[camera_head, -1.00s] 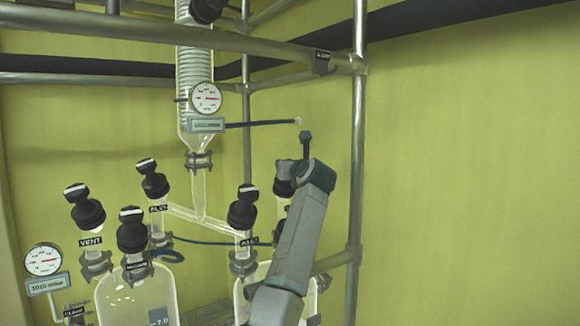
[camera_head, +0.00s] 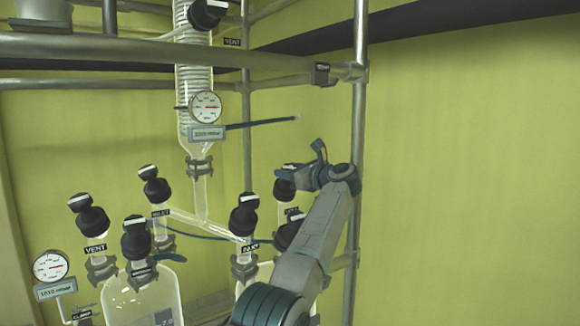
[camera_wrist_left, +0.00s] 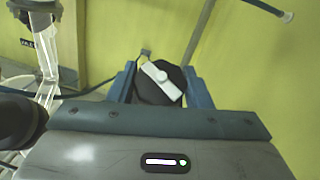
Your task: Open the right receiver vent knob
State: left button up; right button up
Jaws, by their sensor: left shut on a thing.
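The right receiver vent knob is a black knob with a white bar (camera_head: 284,184), at the right in the head view, on a glass neck with a dark label too small to read. In the left wrist view, the knob (camera_wrist_left: 160,83) sits between two blue fingers, its white bar slanting from upper left to lower right. My left gripper (camera_head: 292,178) is shut on this knob, coming from the right. It also shows in the left wrist view (camera_wrist_left: 162,90). The gripper and wrist partly hide the knob and its neck. My right gripper is not in view.
Another black knob (camera_head: 290,232) lies just beside my left arm. A vertical metal post (camera_head: 359,120) stands close right of my wrist. A condenser with gauge (camera_head: 205,107) is above left.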

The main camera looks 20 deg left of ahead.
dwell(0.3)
pick_arm(q)
jog(key=o, duration=1)
